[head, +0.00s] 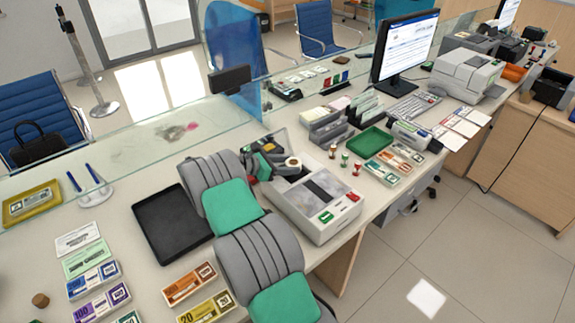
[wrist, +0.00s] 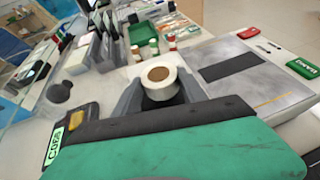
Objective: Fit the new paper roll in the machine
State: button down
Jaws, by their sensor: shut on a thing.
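A white paper roll (head: 293,161) with a brown core is held upright between the fingers of my gripper (head: 279,165). In the wrist view, the roll (wrist: 158,74) sits between the two grey fingertips of my gripper (wrist: 160,88), with its round end facing up. The beige machine (head: 316,207) stands on the counter, with a green and a red button at its near right corner. The roll is above or beside the machine's back left part; I cannot tell the height. In the wrist view the machine (wrist: 245,70) lies right of the roll. My gripper hides part of it.
Small bottles (head: 344,158) stand behind the machine, near a green tray (head: 370,142) and grey file holders (head: 328,127). A black tray (head: 166,225) lies left of my arm. Banknote bundles (head: 190,284) lie at the front. A glass screen (head: 150,135) runs along the counter's far side.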

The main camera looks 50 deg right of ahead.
jog(key=shift+f, duration=0.95)
jog(key=c, duration=0.9)
grip_release()
